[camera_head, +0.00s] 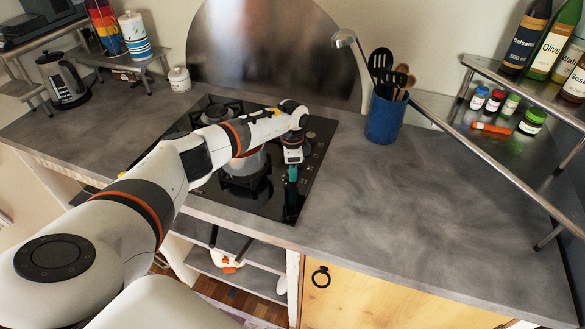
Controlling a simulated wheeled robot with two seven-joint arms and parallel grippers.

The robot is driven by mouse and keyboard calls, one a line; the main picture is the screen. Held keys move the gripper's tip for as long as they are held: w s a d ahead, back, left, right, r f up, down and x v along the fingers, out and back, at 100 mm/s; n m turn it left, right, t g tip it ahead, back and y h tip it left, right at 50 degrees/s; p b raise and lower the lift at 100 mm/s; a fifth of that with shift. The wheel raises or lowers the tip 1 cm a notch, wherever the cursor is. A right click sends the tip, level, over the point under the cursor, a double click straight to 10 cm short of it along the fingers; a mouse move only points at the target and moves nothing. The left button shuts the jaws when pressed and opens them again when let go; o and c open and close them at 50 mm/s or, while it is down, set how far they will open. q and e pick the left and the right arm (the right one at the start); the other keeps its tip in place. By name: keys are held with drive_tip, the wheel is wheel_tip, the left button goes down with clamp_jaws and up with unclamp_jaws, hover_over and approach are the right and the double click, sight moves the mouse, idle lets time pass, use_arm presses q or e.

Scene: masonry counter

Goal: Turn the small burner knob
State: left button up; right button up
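The black glass hob (288,211) is set in the grey counter, with several burners and pan supports. Its knobs (310,147) are small, dark and in a row along the hob's right side. I cannot tell which one belongs to the small burner. My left arm reaches across the hob from the left, and my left gripper (292,178) points down over the right part of the hob, just left of the knob row. Its fingertips are small and dark, so whether they are open or touch a knob is unclear. My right gripper is not in view.
A silver pot (247,165) stands on the hob, partly behind my arm. A blue utensil holder (384,117) stands right of the hob. A metal rack (480,75) with bottles and jars is at the right. The counter right of the hob (420,200) is clear.

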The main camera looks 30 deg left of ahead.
use_arm(q)
drive_tip(key=shift+o, duration=1.2)
wheel_tip(320, 180, up, 12)
drive_tip(key=b, duration=0.3)
